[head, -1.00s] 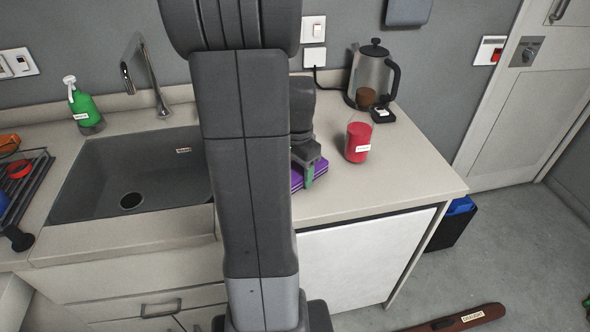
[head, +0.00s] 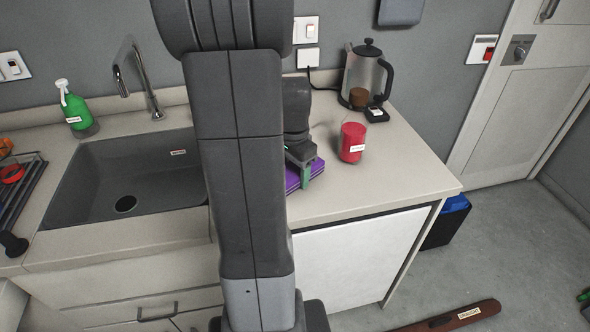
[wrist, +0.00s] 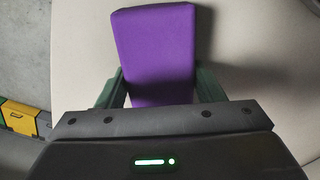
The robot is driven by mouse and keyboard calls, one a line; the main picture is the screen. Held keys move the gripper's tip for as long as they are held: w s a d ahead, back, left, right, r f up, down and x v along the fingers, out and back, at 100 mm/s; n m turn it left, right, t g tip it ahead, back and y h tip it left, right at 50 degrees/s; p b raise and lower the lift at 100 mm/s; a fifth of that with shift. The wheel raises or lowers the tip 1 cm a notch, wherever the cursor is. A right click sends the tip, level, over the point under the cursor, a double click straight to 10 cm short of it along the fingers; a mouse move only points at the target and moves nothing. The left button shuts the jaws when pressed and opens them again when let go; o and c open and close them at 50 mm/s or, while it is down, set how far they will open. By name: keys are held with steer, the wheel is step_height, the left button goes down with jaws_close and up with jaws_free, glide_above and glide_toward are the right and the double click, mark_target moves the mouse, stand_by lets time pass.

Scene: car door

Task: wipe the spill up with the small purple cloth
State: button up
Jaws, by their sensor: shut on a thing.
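The small purple cloth, a thick folded pad, shows in the wrist view (wrist: 157,52) between the two green fingers of my gripper (wrist: 160,88). In the head view the cloth (head: 293,182) is at the worktop, right of the sink, partly hidden by my arm. My gripper (head: 307,172) is shut on it there. The cloth appears low over or touching the worktop; I cannot tell which. I cannot make out the spill in either view; my arm hides part of the worktop.
A red labelled container (head: 352,143) stands close right of my gripper on the worktop (head: 400,165). A kettle (head: 367,75) stands behind it. The sink (head: 125,180) and a green spray bottle (head: 76,108) are to the left. A brown labelled object (head: 455,318) lies on the floor.

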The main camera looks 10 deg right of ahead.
steer(key=shift+a, duration=0.75)
steer(key=shift+r, duration=0.1)
step_height(320, 180, up, 7)
steer(key=p, duration=0.6)
stand_by(0.6)
